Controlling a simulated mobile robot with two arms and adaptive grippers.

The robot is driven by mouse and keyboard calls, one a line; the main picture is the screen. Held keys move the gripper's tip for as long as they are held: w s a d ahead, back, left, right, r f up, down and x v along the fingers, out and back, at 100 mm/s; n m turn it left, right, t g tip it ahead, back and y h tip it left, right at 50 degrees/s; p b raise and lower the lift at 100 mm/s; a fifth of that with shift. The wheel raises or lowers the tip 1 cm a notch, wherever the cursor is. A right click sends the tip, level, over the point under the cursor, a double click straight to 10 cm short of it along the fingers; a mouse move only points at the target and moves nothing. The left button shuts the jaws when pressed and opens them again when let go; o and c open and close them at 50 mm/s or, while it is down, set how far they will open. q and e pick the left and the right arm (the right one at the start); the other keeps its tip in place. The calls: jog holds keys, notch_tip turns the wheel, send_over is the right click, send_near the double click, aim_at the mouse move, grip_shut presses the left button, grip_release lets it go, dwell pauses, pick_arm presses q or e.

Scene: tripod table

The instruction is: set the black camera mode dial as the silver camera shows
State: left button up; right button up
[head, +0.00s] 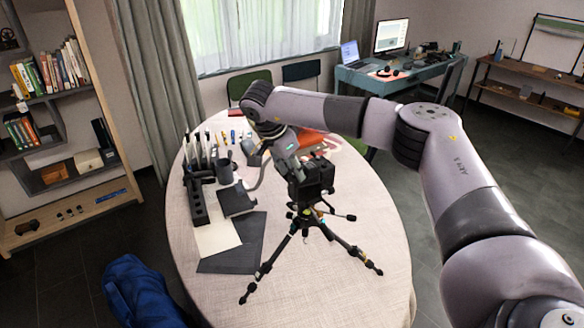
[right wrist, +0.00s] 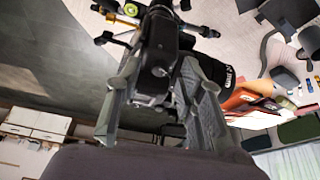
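The black camera (head: 312,178) stands on a small black tripod (head: 305,220) near the middle of the round table. My right gripper (head: 297,165) reaches it from behind and above. In the right wrist view, the black camera (right wrist: 160,45) lies between the two spread grey fingers of my right gripper (right wrist: 162,75), its lens to the right. A small round part, perhaps the mode dial (right wrist: 160,72), shows in the gap. I cannot tell whether the fingers touch the camera. The dial's setting is too small to read. I cannot make out the silver camera. My left gripper is out of view.
The round table (head: 370,225) holds a black rack (head: 196,205) with upright tools, a dark cup (head: 225,172), and dark and pale sheets (head: 232,258) at left. A red-orange item (head: 310,140) lies behind my right arm. The table's front right is clear.

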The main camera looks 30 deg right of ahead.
grip_shut()
dwell(0.4)
jog(key=n+t, duration=0.1)
jog(key=n, duration=0.2)
jog(key=shift+s+y, duration=0.15)
jog(key=shift+y, duration=0.15)
jog(key=shift+n+b, duration=0.3)
jog(key=shift+n, duration=0.2)
jog(key=shift+o, duration=0.3)
grip_release()
